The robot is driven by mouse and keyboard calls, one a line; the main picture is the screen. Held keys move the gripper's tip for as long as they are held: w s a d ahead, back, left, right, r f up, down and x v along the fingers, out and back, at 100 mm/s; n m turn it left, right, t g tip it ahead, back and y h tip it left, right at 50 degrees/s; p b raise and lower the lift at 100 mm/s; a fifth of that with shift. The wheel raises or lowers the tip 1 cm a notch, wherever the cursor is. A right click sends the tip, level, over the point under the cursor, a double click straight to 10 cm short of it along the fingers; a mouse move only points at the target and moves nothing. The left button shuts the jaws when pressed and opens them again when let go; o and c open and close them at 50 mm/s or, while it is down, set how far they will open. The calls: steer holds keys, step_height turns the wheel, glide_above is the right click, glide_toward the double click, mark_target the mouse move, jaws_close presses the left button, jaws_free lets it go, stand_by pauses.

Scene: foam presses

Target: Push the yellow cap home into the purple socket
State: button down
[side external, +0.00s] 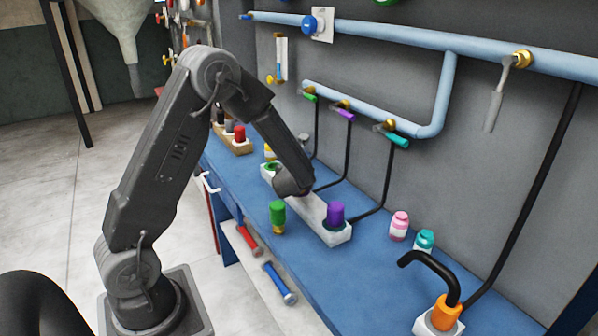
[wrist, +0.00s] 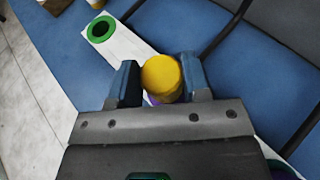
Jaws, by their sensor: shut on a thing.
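My gripper (wrist: 160,82) is shut on the yellow cap (wrist: 162,76), with one dark finger on each side. A sliver of the purple socket (wrist: 153,100) shows just below the cap in the wrist view. The cap covers most of it, and I cannot tell how deep the cap sits. The white block also shows in the wrist view (wrist: 128,48), with a green ringed socket (wrist: 102,29) at its far end.
A purple cap (side external: 335,213) stands at the block's near end. Pink (side external: 399,225) and teal (side external: 424,242) bottles stand to the right. Black hoses run behind the block.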

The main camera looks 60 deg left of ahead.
steer(key=shift+f, duration=0.2)
steer(key=c, duration=0.5)
jaws_free()
steer(key=shift+f, duration=0.1)
steer(key=shift+d, duration=0.1)
steer(key=v, duration=1.3)
steer(key=shift+s+d, duration=0.15)
steer(key=shift+s, duration=0.15)
steer(key=shift+r, duration=0.25)
